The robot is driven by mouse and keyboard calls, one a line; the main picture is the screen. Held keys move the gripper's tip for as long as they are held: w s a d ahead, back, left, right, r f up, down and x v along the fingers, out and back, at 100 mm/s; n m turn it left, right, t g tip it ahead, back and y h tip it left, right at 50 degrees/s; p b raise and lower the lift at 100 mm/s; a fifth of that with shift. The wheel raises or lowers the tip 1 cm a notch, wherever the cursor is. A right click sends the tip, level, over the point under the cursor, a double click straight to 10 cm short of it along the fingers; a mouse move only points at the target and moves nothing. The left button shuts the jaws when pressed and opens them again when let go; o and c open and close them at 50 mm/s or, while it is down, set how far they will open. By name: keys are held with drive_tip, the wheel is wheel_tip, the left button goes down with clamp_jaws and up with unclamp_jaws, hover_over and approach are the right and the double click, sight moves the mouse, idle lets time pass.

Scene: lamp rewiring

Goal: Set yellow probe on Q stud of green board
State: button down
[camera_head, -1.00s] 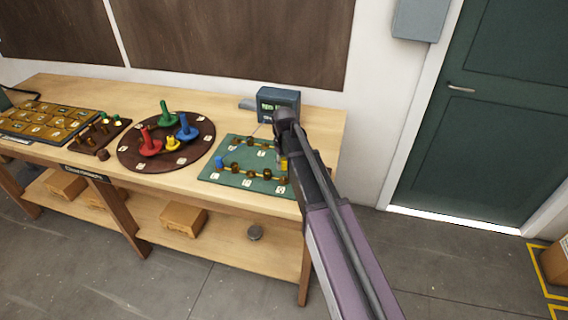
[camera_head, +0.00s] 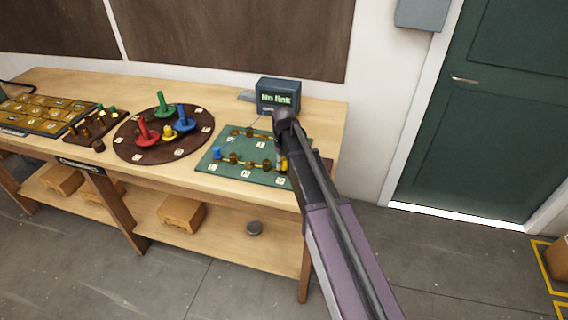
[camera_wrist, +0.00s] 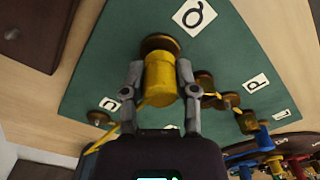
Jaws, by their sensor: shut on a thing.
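My gripper (camera_wrist: 160,85) is shut on the yellow probe (camera_wrist: 160,72), fingers on both sides of its body. Beyond the probe's far end is a round brass stud (camera_wrist: 158,42), next to a white label (camera_wrist: 195,14) that looks like Q. The probe is in line with this stud; whether they touch I cannot tell. In the head view the probe (camera_head: 282,166) shows at the right part of the green board (camera_head: 232,170), partly hidden by my arm. A yellow lead trails from the probe in the wrist view.
A blue peg (camera_head: 217,152) stands at the board's left, with several brass studs along the board. A small display (camera_head: 277,98) behind it reads "No link". A round brown board (camera_head: 130,150) with coloured pegs stands to the left. The bench edge is close in front.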

sight(284, 159)
drive_tip(key=shift+f+b, duration=0.65)
idle(0.4)
drive_tip(key=shift+c, duration=1.5)
unclamp_jaws()
drive_tip(key=shift+r, duration=0.15)
wheel_tip(284, 159, up, 8)
drive_tip(key=p, duration=0.8)
drive_tip(key=shift+r+p, duration=0.15)
drive_tip(key=shift+p, duration=0.15)
drive_tip(key=s+a+f+b, duration=0.3)
drive_tip(key=s+a, duration=0.6)
drive_tip(key=s, duration=0.2)
drive_tip(key=shift+s+a+f, duration=0.25)
drive_tip(key=s+d+m, duration=0.2)
drive_tip(key=s+d, duration=0.3)
drive_tip(key=d, duration=0.5)
drive_tip(key=s+d+m, duration=0.2)
drive_tip(key=s+d, duration=0.3)
drive_tip(key=d, duration=0.5)
drive_tip(key=shift+m, duration=0.3)
